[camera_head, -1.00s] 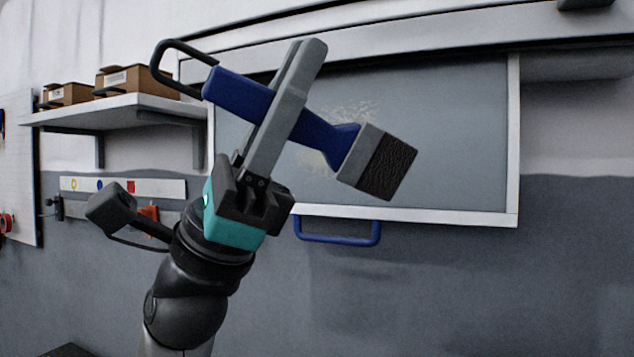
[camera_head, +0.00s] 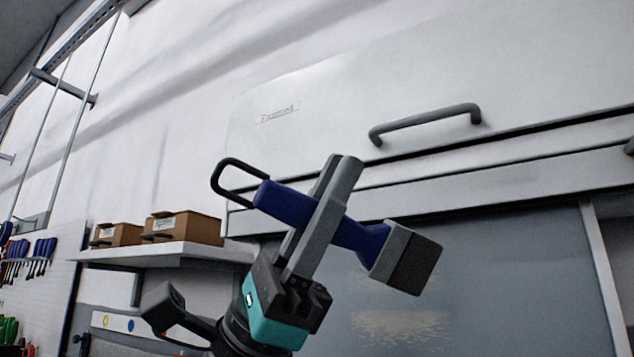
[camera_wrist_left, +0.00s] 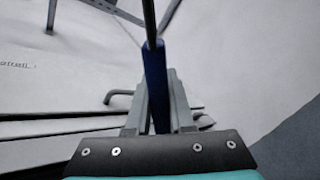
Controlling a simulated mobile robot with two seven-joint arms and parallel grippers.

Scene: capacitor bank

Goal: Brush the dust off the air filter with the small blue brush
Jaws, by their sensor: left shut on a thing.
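My left gripper (camera_head: 328,215) is shut on the blue handle of the small brush (camera_head: 285,204). The brush has a black loop at its left end and a grey ferrule with dark bristles (camera_head: 415,265) at its right end, tilted down to the right. In the left wrist view the blue handle (camera_wrist_left: 155,85) stands between the two fingers. Behind the brush is a grey framed panel (camera_head: 530,270), likely the air filter. A pale dusty patch (camera_head: 400,325) shows on it, below the bristles in the picture. Its lower part is out of view. My right gripper is not in view.
A white cabinet front with a dark grey handle (camera_head: 425,124) and a small label (camera_head: 279,113) is above the panel. A shelf (camera_head: 165,253) with two cardboard boxes (camera_head: 184,227) is at left. Blue-handled tools (camera_head: 40,255) hang on a pegboard at far left.

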